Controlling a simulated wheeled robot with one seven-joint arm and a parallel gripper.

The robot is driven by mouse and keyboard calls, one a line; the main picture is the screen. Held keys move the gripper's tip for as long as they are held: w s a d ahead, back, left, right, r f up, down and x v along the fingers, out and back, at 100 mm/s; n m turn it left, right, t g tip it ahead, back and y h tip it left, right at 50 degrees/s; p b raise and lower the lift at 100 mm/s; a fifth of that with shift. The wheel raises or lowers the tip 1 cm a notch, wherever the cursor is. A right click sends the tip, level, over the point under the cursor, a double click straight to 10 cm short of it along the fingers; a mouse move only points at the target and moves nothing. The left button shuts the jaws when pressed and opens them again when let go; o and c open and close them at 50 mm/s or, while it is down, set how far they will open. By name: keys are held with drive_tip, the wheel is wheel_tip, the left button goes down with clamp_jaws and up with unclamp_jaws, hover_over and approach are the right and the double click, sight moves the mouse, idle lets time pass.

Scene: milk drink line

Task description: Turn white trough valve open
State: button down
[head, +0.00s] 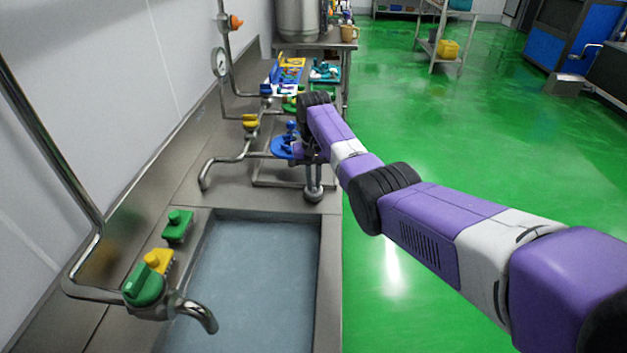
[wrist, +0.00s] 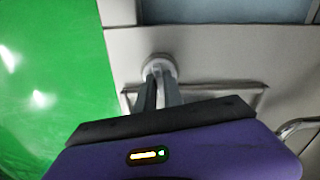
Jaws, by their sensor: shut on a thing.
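A pale grey-white round knob (head: 314,196), which I take for the white trough valve, is at the far end of the water trough (head: 326,262), close to the counter's right edge. My gripper (head: 312,180) points down at it from above. In the wrist view the knob (wrist: 158,60) shows around the tips of my gripper (wrist: 160,76). The two dark fingers are close together and shut on the knob. The fingers hide part of it, and its handle angle cannot be told.
A blue round valve (head: 284,148) stands just left of my gripper, partly hidden by it. A bent spout (head: 208,172), a yellow valve (head: 250,121) and a green valve handle (head: 143,287) line the left side. Open green floor (head: 440,150) lies right.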

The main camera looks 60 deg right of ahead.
sight(313, 183)
drive_tip(key=n, duration=0.4)
drive_tip(key=shift+n+p, duration=0.3)
drive_tip(key=shift+p, duration=0.05)
drive_tip(key=n, duration=0.3)
drive_tip(key=shift+n, duration=0.3)
drive_tip(key=n, duration=0.3)
drive_tip(key=shift+n, duration=2.2)
drive_tip(key=shift+w+n, duration=0.1)
drive_tip(key=shift+n, duration=0.2)
drive_tip(key=c, duration=1.5)
unclamp_jaws()
drive_tip(key=shift+o, duration=0.2)
drive_tip(key=shift+r, duration=3.95)
